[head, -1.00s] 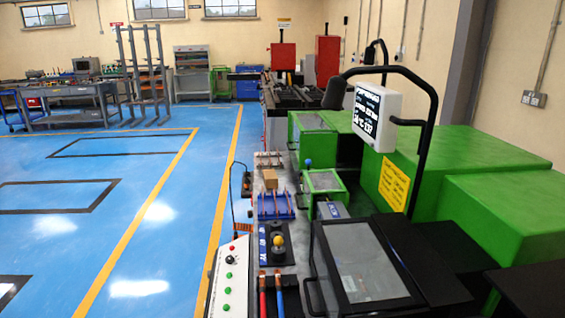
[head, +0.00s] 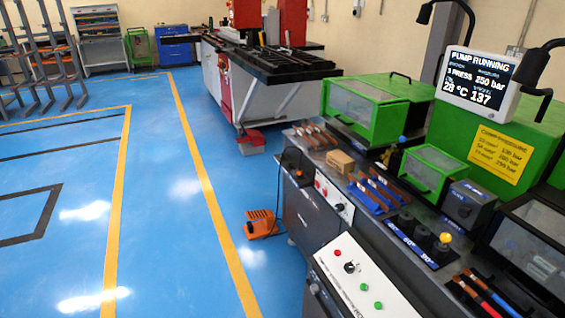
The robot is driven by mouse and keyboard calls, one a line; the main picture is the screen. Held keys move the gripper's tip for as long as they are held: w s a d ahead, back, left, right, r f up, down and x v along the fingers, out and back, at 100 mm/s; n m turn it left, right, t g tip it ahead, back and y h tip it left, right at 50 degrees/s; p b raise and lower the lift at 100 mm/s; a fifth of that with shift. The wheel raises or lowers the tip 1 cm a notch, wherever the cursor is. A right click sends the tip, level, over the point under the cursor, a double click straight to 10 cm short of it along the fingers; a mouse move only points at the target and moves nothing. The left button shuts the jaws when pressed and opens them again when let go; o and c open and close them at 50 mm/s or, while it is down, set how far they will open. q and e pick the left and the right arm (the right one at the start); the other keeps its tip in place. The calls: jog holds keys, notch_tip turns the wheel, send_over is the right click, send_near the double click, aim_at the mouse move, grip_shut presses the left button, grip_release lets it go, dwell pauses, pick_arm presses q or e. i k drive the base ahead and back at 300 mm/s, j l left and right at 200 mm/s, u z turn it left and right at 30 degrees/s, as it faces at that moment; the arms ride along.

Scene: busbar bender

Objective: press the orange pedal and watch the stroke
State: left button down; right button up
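The orange pedal (head: 261,223) sits on the blue floor in front of the grey bench, near the picture's centre. A dark cable runs from it toward the bench. The display (head: 480,80) on the right reads "PUMP RUNNING", "3 PRESS 250 bar", "28 °C" and "137". Two green guarded stations with clear windows stand on the bench, a larger one (head: 375,102) and a smaller one (head: 431,170). Neither of my grippers shows in the head view.
A white control panel (head: 362,285) with red, green and black controls is at the bottom. Blue racks (head: 373,193), a small cardboard box (head: 340,161) and a yellow knob (head: 445,238) are on the bench. A red pedal-like box (head: 250,140) stands farther back. The floor left of the pedal is clear.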

aim_at(260, 214)
jog(key=i+j, duration=0.2)
jog(key=j, duration=0.15)
jog(key=i+j, duration=0.2)
jog(key=j, duration=0.2)
jog(key=i+j+z, duration=0.1)
jog(key=j, duration=0.25)
jog(key=i+j, duration=0.3)
jog(key=i+j+z, duration=0.1)
jog(key=z, duration=0.5)
jog(key=i+j+z, duration=0.15)
jog(key=j, duration=0.15)
jog(key=i+j+z, duration=0.15)
jog(key=j, duration=0.2)
jog(key=i+j+z, duration=0.15)
jog(key=j, duration=0.15)
jog(key=i+j+z, duration=0.15)
jog(key=j, duration=0.2)
jog(key=j+z, duration=0.15)
jog(key=j, duration=0.25)
jog(key=i+j, duration=0.15)
jog(key=j, duration=0.3)
jog(key=i+j, duration=0.1)
jog(key=j, duration=0.3)
jog(key=i+j, duration=0.15)
jog(key=j, duration=0.3)
